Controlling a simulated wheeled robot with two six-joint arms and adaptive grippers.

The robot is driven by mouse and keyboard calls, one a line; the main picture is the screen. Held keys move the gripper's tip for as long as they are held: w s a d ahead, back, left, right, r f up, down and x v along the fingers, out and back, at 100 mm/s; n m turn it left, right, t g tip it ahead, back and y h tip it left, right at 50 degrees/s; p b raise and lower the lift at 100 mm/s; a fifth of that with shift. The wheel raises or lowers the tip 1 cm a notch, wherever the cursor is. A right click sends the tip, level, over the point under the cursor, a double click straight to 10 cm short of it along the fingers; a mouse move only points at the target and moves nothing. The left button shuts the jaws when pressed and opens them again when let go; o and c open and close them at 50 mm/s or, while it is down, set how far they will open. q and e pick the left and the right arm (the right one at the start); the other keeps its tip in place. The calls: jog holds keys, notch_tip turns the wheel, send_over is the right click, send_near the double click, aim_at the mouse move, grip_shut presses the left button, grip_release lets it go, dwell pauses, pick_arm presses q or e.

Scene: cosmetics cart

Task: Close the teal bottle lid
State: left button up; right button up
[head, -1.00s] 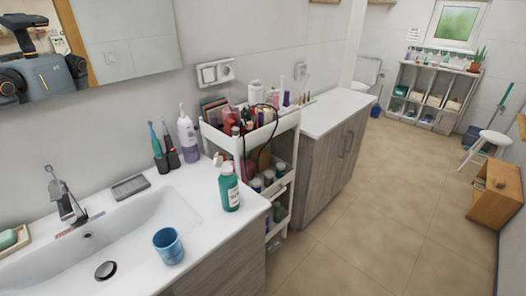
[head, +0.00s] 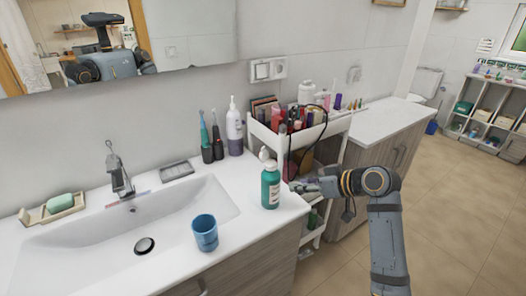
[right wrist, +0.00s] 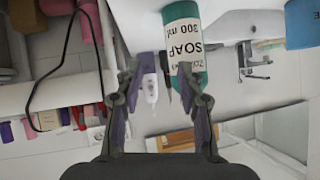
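The teal bottle (head: 270,188), with a white label, stands upright near the right front corner of the sink counter. A white lid (head: 264,153) shows at its top, sticking up and to the left of the neck; it looks tilted open, though small. My right gripper (head: 303,186) is just right of the bottle at body height. In the right wrist view my gripper (right wrist: 158,69) has its fingers apart with nothing held, and the bottle (right wrist: 185,45), labelled SOAP, is beyond the right fingertip, cut by the top edge. I cannot tell whether they touch. My left gripper is not in view.
A blue cup (head: 204,234) stands on the counter left of the bottle, beside the sink basin (head: 110,225). A purple-white pump bottle (head: 235,128) and electric toothbrushes (head: 212,140) stand behind. The white cart (head: 262,132), full of cosmetics, is close behind my right gripper.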

aim_at(264, 148)
jog(key=a+r+n+y, duration=0.3)
jog(key=a+r+n, duration=0.1)
jog(key=r, duration=0.9)
jog(key=p+x, duration=0.1)
jog(key=x, duration=0.8)
jog(key=shift+s+a+f+p, duration=0.1)
jog(key=shift+a+f+p, duration=0.15)
jog(key=shift+f+p, duration=0.15)
